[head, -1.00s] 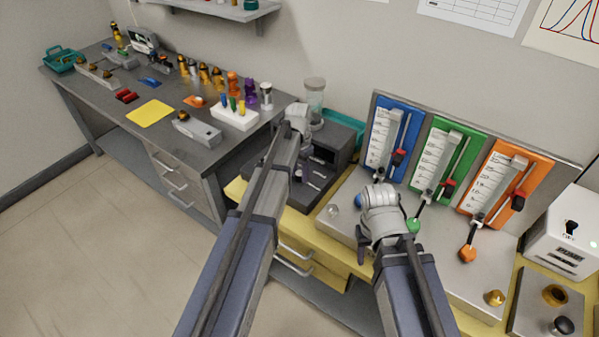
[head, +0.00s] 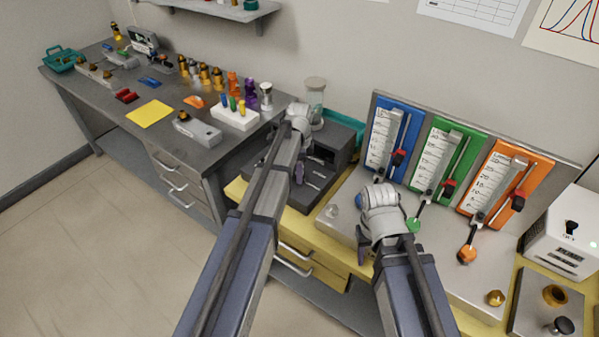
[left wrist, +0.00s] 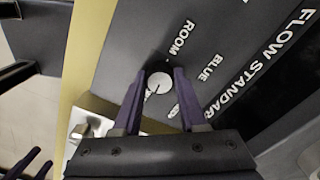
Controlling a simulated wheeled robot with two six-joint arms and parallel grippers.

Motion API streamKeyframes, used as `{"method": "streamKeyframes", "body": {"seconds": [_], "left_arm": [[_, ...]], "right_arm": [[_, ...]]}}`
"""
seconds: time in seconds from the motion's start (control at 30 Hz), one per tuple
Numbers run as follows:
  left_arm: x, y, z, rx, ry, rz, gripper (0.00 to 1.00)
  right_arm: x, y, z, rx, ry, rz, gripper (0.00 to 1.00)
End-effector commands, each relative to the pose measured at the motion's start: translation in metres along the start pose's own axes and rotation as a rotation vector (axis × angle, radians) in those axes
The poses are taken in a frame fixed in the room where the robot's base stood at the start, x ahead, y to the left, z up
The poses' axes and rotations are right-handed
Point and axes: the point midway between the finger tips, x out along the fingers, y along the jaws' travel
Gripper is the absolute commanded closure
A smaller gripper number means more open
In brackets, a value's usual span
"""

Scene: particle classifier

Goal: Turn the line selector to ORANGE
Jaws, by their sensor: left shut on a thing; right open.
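The line selector is a round pale knob (left wrist: 158,83) on a dark panel (left wrist: 213,35) lettered FLOW STANDARD. The labels ROOM and BLUE can be read beside it. Other lettering is partly hidden behind the right-hand finger, and ORANGE cannot be read. My left gripper (left wrist: 160,92) is shut on the knob, a finger on each side. Which label the knob points to cannot be told. In the head view my left gripper (head: 298,172) reaches down to the dark flow unit (head: 337,140), and the knob is hidden. My right gripper (head: 363,250) is open and empty, above the front of the bench.
Blue (head: 381,150), green (head: 437,160) and orange (head: 487,185) flow panels stand at the right, with a green knob (head: 413,225) and an orange knob (head: 467,254) before them. A white box (head: 560,245) stands far right. A grey side table (head: 100,105) holds many small items.

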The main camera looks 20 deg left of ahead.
Motion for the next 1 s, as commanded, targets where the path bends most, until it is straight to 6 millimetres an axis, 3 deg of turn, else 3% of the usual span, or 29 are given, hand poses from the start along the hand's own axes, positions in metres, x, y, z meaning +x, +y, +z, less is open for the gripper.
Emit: {"method": "streamKeyframes", "body": {"seconds": [0.37,0.87,0.9,1.0], "left_arm": [[0.0000,0.0000,-0.0001,0.132,-0.001,0.001,1.00],[0.0000,0.0000,-0.0001,0.150,-0.001,0.001,1.00],[0.0000,0.0000,-0.0001,0.150,-0.001,0.001,0.57],[0.0000,0.0001,-0.0001,0.149,-0.001,0.000,0.46]], "right_arm": [[0.0000,0.0000,0.0000,0.000,0.000,0.000,0.50],[0.0000,0.0000,0.0000,0.000,0.000,0.000,0.50],[0.0000,0.0000,0.0000,0.000,0.000,0.000,0.50],[0.0000,0.0000,0.0000,0.000,0.000,0.000,0.50]]}}
